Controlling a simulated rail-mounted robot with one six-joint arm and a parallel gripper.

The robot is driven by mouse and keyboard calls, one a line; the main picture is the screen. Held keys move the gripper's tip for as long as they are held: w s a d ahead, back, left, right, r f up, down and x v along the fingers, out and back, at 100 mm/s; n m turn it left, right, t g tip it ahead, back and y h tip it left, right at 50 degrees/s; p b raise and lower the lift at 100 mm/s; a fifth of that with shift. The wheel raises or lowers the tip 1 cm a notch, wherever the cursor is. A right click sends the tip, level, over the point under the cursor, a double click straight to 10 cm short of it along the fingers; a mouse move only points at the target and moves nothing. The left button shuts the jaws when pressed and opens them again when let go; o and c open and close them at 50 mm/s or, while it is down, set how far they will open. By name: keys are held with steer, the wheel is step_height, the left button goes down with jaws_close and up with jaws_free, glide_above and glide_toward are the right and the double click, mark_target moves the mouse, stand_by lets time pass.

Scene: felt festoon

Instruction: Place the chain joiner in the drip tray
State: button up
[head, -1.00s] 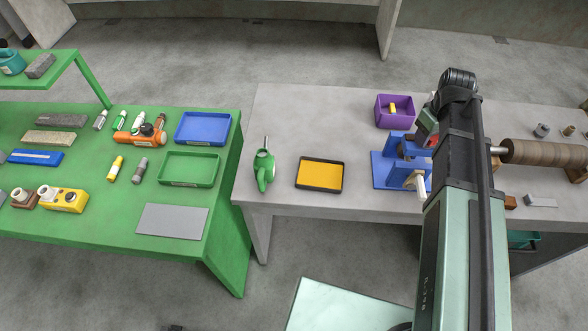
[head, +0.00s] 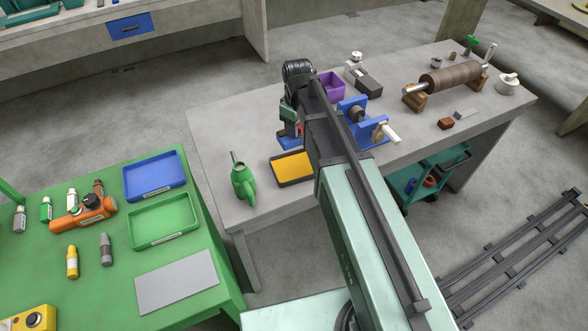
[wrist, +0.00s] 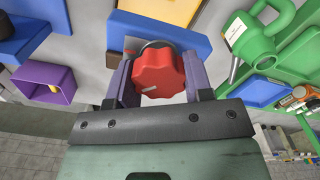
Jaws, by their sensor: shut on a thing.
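My gripper (head: 293,126) is shut on the chain joiner, which has a red lobed knob (wrist: 158,74) between the two fingers in the wrist view. A blue part (wrist: 160,32) beyond the knob appears to belong to it; its blue lower part also shows in the head view (head: 289,142), below my gripper. The drip tray appears to be the dark-rimmed tray with an orange floor (head: 291,169) on the grey bench. The chain joiner shows at the tray's back edge; its height above the bench is unclear. My arm hides the tray's right side.
A green spouted can (head: 243,184) stands left of the tray. A blue stand (head: 362,124) and a purple bin (head: 332,84) are to the right and behind. A green table (head: 205,250) with blue and green trays stands at left. Bare bench lies behind the can.

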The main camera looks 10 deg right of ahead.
steer(key=b, duration=1.2)
glide_above(296, 170)
step_height(296, 170, down, 14)
steer(key=shift+f, duration=0.15)
steer(key=shift+d+r+p, duration=0.1)
steer(key=shift+r+p, duration=0.15)
steer(key=shift+p, duration=0.2)
steer(key=shift+f, duration=0.2)
steer(key=o, duration=1.3)
steer(key=shift+r, duration=0.1)
step_height(296, 170, up, 12)
steer(key=p, duration=1.2)
steer(key=shift+r, duration=0.25)
steer(key=s+m, duration=0.2)
steer(key=s, duration=0.3)
steer(key=s+m, duration=0.3)
steer(key=s, duration=0.3)
steer(key=s+m, duration=0.2)
steer(key=s, duration=0.3)
steer(key=shift+s+f+m, duration=0.15)
steer(key=shift+m, duration=0.25)
